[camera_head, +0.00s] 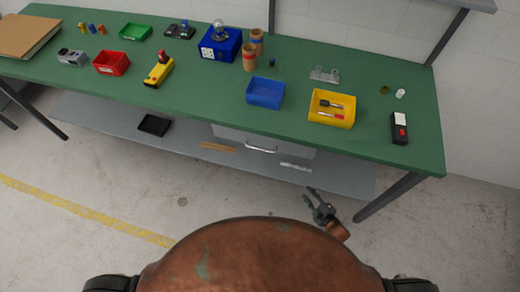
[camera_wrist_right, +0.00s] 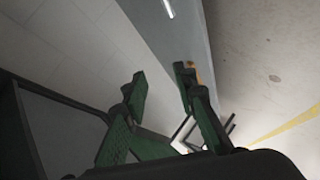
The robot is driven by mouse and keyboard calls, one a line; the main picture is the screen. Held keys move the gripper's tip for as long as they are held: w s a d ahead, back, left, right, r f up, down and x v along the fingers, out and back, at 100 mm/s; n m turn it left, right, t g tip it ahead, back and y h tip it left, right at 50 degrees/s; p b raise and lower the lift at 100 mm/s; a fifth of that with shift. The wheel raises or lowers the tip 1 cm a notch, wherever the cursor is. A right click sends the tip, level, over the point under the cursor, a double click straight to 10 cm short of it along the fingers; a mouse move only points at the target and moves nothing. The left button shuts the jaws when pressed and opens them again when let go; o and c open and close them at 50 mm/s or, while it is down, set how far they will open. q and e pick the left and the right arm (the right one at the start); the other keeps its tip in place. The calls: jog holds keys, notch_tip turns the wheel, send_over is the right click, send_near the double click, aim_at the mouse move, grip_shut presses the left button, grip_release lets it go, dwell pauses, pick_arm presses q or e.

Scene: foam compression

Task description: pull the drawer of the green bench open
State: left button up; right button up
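The green bench (camera_head: 205,92) runs across the head view. Its pale grey drawer (camera_head: 230,136) hangs under the top near the middle, with a bright bar handle (camera_head: 262,149) on its front. The drawer looks shut. My right gripper (camera_head: 309,196) is in front of the bench, below and to the right of the handle in the picture, and apart from it. In the right wrist view, its green fingers (camera_wrist_right: 162,82) are spread with nothing between them. The drawer is not clearly visible in the wrist view. My left gripper is not in view.
A grey lower shelf (camera_head: 345,182) holds a silver bar (camera_head: 296,166), a brown strip (camera_head: 218,147) and a black tray (camera_head: 154,125). A bench leg (camera_head: 390,195) stands right of my right gripper. Bins, including a blue one (camera_head: 265,92) and a yellow one (camera_head: 320,115), sit on top.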

jog(key=w+a+r+n+t+y, duration=0.1)
jog(key=w+a+r+n+y, duration=0.15)
jog(key=a+r, duration=0.4)
jog(key=w+a+r+n+y, duration=0.2)
jog(key=w+a+r+n, duration=0.15)
jog(key=r, duration=0.55)
jog(key=n+g+y, duration=0.1)
jog(key=n+y, duration=0.5)
jog(key=n, duration=0.2)
send_near(260, 149)
jog(key=a, duration=0.2)
jog(key=shift+h, duration=0.25)
jog(key=x, duration=0.5)
jog(key=w+x, duration=0.1)
jog(key=x, duration=0.2)
jog(key=shift+w+d+f, duration=0.1)
jog(key=shift+w+d, duration=0.05)
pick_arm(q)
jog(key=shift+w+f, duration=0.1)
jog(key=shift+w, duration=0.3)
pick_arm(e)
jog(key=shift+c, duration=0.4)
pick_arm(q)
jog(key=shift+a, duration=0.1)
pick_arm(e)
grip_shut()
